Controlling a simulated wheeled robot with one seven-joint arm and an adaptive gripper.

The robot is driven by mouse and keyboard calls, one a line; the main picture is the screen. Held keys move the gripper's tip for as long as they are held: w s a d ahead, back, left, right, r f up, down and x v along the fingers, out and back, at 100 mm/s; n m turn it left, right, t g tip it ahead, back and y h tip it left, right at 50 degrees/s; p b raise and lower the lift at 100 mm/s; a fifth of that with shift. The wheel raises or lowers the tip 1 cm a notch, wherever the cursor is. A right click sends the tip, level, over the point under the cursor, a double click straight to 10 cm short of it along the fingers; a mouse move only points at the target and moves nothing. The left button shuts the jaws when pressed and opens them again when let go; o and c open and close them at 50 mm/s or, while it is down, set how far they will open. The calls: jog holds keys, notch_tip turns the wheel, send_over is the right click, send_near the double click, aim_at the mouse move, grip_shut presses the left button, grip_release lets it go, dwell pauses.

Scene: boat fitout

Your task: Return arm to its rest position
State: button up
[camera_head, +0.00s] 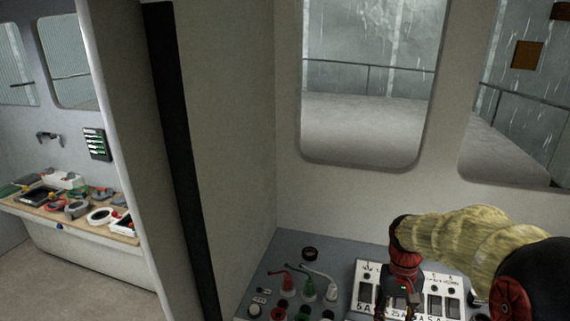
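My arm (455,235), with a yellowish sleeve and red and black joints, reaches in from the right edge. Its wrist bends down, and my gripper (393,306), dark and small, hangs in front of a light switch panel (435,273). The gripper hides part of the panel, and its fingertips are too small and dark to tell whether they are open or shut. I cannot tell whether it touches the panel. No object shows clearly in it.
A grey console (262,273) under the windows carries red, green and white levers (305,282) left of my gripper. A partition (135,150) stands left of it. Beyond, a workbench (85,222) holds tools and boxes. Floor (60,285) before the bench is clear.

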jog(key=s+a+f+t+b, duration=0.2)
jog(key=s+a+t+b, duration=0.1)
jog(key=s+b, duration=0.5)
jog(key=s+a+f+t+b, duration=0.3)
jog(key=s+a+b, duration=0.3)
jog(key=s+b, duration=0.3)
jog(key=shift+s+f+n+t+b, duration=0.15)
jog(key=shift+s+n+t+b, duration=0.2)
jog(key=shift+t+b, duration=0.5)
